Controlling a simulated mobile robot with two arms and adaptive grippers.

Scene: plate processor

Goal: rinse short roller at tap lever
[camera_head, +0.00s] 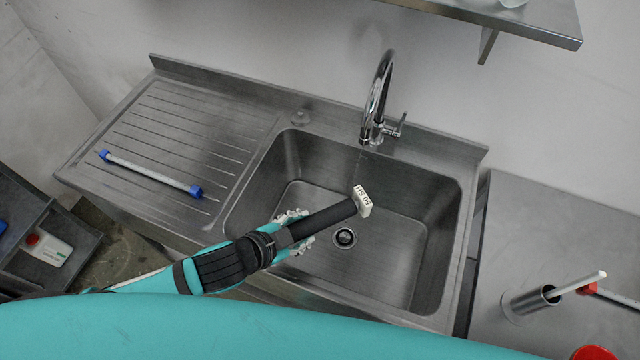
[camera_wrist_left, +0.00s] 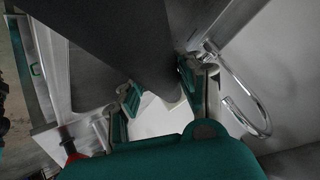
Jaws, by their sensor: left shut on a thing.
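The short roller (camera_head: 325,220) is a dark cylinder with a white end block (camera_head: 363,201) that carries printed characters. My left gripper (camera_head: 295,231) is shut around it and holds it tilted above the sink basin (camera_head: 385,265). In the left wrist view the dark roller (camera_wrist_left: 115,35) passes between the fingers of my left gripper (camera_wrist_left: 160,92). The chrome tap (camera_head: 378,95) arches over the back of the basin, with the tap lever (camera_head: 397,127) on its right side. The roller's white end is in front of the tap and apart from it. I cannot tell whether water runs. My right gripper is not in view.
A white roller with blue ends (camera_head: 150,175) lies on the ribbed drainboard (camera_head: 235,125) at left. A metal cup (camera_head: 528,302) with a white-tipped rod stands on the right counter (camera_head: 560,235). A shelf (camera_head: 540,18) hangs at upper right. The basin around the drain (camera_head: 344,237) is clear.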

